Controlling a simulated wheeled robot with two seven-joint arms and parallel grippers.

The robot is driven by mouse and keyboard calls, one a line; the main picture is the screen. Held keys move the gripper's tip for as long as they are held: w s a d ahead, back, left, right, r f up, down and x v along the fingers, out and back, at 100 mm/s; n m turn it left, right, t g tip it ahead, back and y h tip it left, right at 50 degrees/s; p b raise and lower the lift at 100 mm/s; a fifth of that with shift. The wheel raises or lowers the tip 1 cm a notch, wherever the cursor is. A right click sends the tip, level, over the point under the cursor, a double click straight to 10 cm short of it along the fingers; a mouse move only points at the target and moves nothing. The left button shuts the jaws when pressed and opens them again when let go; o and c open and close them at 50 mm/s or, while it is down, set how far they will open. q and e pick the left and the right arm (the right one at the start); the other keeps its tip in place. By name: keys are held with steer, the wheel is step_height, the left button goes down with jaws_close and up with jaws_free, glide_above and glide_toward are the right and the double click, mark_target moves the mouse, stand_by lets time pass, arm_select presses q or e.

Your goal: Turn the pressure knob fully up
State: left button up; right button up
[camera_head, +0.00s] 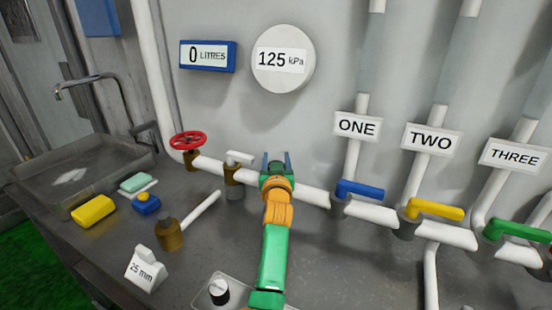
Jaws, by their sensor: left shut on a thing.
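My left gripper (277,160), with blue fingers on an orange and green arm, is at the white horizontal pipe (316,196), between the red wheel valve and the blue lever. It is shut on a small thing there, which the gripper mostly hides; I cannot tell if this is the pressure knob. A black and white knob (219,291) sits on a pale plate at the bottom edge, left of my arm, with no readable label. The round gauge (283,60) on the wall reads 125 kPa. My right gripper is not in view.
A red wheel valve (187,141) is left on the pipe. Blue (360,189), yellow (434,209) and green (518,231) levers are right. A blue display (208,56) reads 0 litres. A sink (75,168), sponges and a 25 mm sign (145,269) are left.

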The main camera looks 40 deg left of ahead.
arm_select(q)
steer(key=shift+w+d+m+t+h, duration=0.15)
steer(key=shift+d+m+t+h, duration=0.5)
steer(key=shift+m+h, duration=1.25)
steer(key=shift+w+d+m+t+h, duration=0.1)
steer(key=shift+m+t+h, duration=1.05)
steer(key=shift+h, duration=1.5)
steer(key=shift+w+d+m+t+h, duration=0.15)
steer(key=shift+d+m+t+h, duration=0.4)
steer(key=shift+m+h, duration=1.4)
steer(key=shift+a+n+h, duration=0.15)
steer(key=shift+n+h, duration=0.15)
steer(key=o, duration=1.4)
steer(key=shift+c, duration=0.2)
steer(key=shift+f, duration=0.1)
